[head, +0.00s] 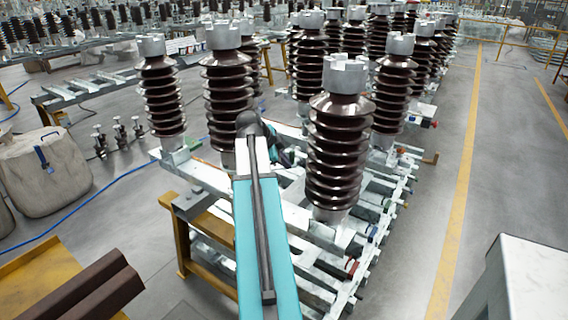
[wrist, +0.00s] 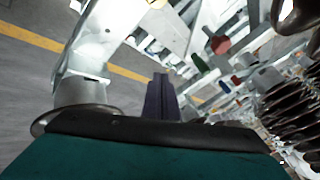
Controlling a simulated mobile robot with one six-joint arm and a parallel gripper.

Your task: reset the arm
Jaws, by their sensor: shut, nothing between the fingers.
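My teal arm (head: 262,235) reaches forward from the bottom of the head view, low between the brown ribbed insulators. Its dark end joint is beside the front insulator (head: 336,150), to its left. My gripper (wrist: 160,80) shows in the wrist view as dark fingers held together with nothing between them. In the head view the gripper is mostly hidden behind the arm and the insulators. In the wrist view a pale metal frame (wrist: 95,45) is close on the left, and brown insulator ribs (wrist: 290,105) are at the right.
More insulators (head: 163,90) stand close around the arm on white metal frames. An ochre trestle (head: 208,222) stands below left. A grey-beige bag (head: 45,170) lies at the left, near a blue cable (head: 100,192). The floor by the yellow line (head: 465,170) is clear.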

